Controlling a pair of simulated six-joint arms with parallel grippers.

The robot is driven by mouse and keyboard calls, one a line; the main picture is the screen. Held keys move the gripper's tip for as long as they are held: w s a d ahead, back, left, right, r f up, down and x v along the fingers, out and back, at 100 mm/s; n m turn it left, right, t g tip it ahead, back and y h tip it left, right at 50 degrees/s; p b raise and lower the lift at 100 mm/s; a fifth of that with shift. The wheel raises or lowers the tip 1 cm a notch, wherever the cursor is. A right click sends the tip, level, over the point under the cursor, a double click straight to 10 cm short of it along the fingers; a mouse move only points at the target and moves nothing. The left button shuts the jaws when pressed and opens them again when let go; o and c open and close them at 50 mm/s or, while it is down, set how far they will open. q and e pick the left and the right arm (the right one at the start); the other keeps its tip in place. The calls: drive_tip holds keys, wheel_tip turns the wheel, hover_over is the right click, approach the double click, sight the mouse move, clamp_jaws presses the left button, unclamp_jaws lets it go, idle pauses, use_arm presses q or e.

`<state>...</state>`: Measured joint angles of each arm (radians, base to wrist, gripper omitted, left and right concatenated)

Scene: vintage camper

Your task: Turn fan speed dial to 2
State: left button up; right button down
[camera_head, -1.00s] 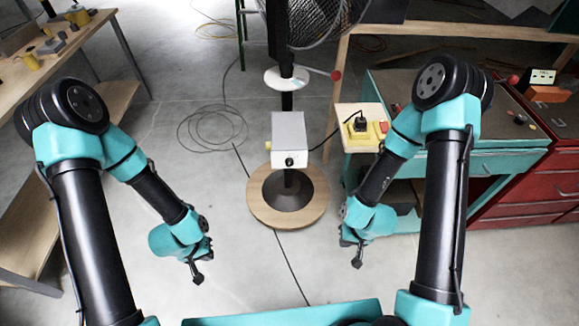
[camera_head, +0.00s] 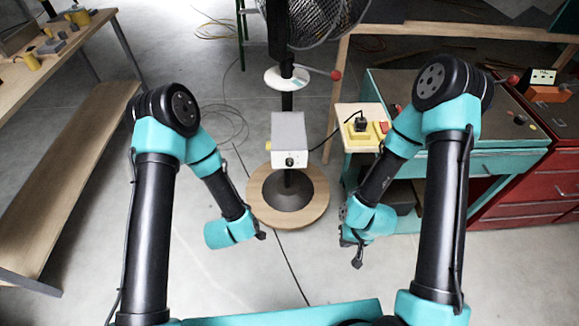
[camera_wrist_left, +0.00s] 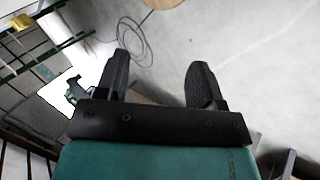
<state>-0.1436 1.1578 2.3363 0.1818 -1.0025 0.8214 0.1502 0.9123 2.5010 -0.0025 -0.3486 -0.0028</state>
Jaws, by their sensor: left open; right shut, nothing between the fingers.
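The fan (camera_head: 312,22) stands on a pole with a round wooden base (camera_head: 262,212). A light grey control box (camera_head: 289,130) is fixed to the pole. Its white front carries a small dark dial (camera_head: 290,161); its setting is too small to read. My left gripper (camera_head: 261,236) is in front of the base's left side, below the box and apart from it. In the left wrist view its two black fingers (camera_wrist_left: 158,85) are spread with nothing between them. My right gripper (camera_head: 357,262) is shut and empty, low to the right of the base.
A yellow switch box (camera_head: 362,132) with a red button sits on a small wooden shelf right of the fan. A teal bench and red drawers (camera_head: 520,190) stand at the right. Cables lie on the floor.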

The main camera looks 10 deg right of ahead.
sight(290, 164)
use_arm(q)
drive_tip(key=d+r+n+t, duration=0.2)
drive_tip(key=d+n+t, duration=0.3)
drive_tip(key=d, duration=0.3)
drive_tip(key=w+d+r+n+t, duration=0.1)
drive_tip(key=d+r+n+t, duration=0.2)
drive_tip(key=d+n+t, duration=0.2)
drive_tip(key=d+n, duration=0.2)
drive_tip(key=d, duration=0.1)
drive_tip(key=shift+w+d, duration=0.2)
drive_tip(key=shift+w, duration=0.05)
drive_tip(key=w+d, duration=0.1)
drive_tip(key=w, duration=1)
drive_tip(key=w+d, duration=0.1)
drive_tip(key=w, duration=0.5)
drive_tip(key=shift+w+d, duration=0.1)
drive_tip(key=shift+d, duration=0.25)
drive_tip(key=c, duration=0.9)
